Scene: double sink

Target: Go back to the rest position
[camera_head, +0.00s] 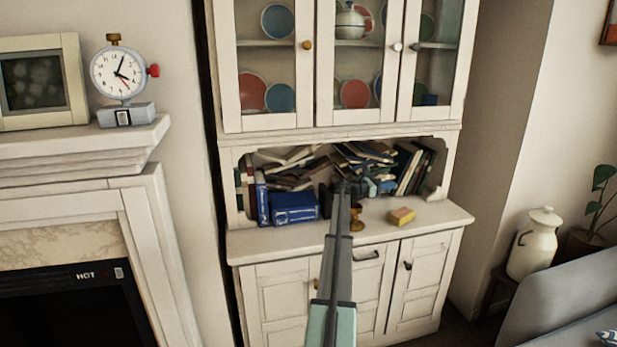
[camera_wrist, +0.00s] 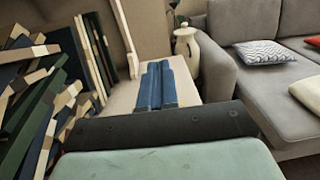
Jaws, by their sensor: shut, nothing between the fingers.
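My arm reaches up from the bottom of the head view to the open nook of a white cabinet (camera_head: 245,243). My gripper (camera_head: 384,187) is at the end of it, in front of the books and above the countertop, pointing right. In the wrist view my gripper (camera_wrist: 160,68) shows as two blue fingers side by side, shut, with nothing between them. The rest position itself is not marked in either view.
Heaped books (camera_head: 290,170) fill the nook. A blue box (camera_head: 295,208), a brass goblet (camera_head: 357,222) and a yellow block (camera_head: 402,216) stand on the countertop near my arm. Glass doors (camera_head: 350,60) are above. A grey sofa (camera_wrist: 265,75) and white jug (camera_wrist: 187,45) are farther right.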

